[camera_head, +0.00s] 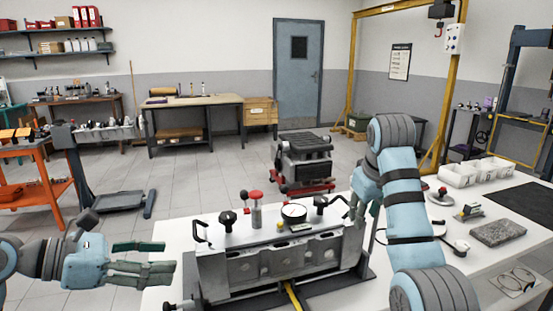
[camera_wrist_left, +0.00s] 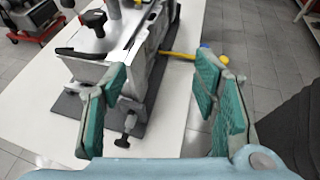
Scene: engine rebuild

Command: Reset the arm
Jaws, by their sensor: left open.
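My left gripper (camera_head: 170,259) is at the lower left in the head view, left of the metal engine part (camera_head: 280,262). Its two fingers are apart with nothing between them. The left wrist view shows the same open gripper (camera_wrist_left: 160,75), with green pads, and the end of the engine part (camera_wrist_left: 130,70) beyond it. My right arm bends down from above at the right. My right gripper (camera_head: 358,208) is by the right end of the engine part, partly hidden by its own arm, so its jaw state is unclear.
White bins (camera_head: 478,172), a grey block (camera_head: 498,232) and a dark mat (camera_head: 525,200) lie to the right. Open floor lies left of the table.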

